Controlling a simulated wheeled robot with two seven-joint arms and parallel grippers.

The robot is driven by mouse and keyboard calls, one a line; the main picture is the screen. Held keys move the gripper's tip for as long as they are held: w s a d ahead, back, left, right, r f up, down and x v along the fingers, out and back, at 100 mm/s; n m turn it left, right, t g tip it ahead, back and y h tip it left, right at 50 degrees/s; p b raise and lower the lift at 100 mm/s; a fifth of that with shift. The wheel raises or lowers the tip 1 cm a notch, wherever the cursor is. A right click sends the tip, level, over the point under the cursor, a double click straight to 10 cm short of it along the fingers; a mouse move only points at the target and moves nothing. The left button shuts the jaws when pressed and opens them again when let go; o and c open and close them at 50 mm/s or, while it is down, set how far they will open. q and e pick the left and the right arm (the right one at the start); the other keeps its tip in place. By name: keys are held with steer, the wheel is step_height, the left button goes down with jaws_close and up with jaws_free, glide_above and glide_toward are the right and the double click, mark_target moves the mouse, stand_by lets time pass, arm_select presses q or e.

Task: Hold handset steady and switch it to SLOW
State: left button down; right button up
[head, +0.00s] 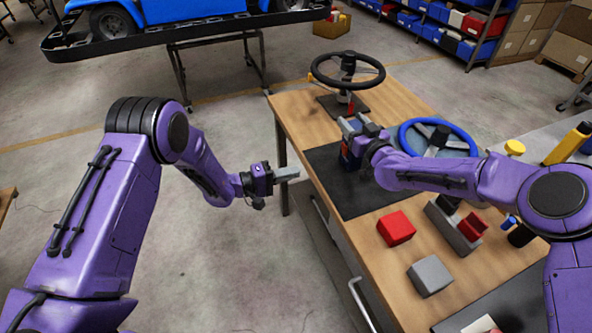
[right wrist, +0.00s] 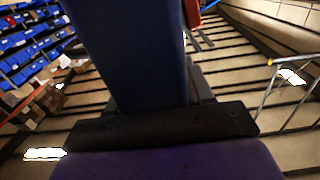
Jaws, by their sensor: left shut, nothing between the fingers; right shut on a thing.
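The handset (head: 348,158) shows in the head view as a small dark blue body with a bit of red, above the black mat on the workbench. My right gripper (head: 356,128) is shut on it, and the gripper hides much of it. In the right wrist view a dark blue body (right wrist: 130,50) fills the middle, with a red part (right wrist: 191,12) at its upper right edge. I cannot make out the switch or its setting. My left gripper (head: 288,173) is shut and empty, in the air just left of the workbench edge, apart from the handset.
The workbench (head: 300,120) carries a black steering wheel on a stand (head: 347,72), a blue steering wheel (head: 440,132), a red block (head: 396,228) and a grey block (head: 430,276). A blue kart (head: 180,12) stands on a rack at the back left. The floor left of the bench is clear.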

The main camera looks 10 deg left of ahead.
steer(key=o, duration=1.3)
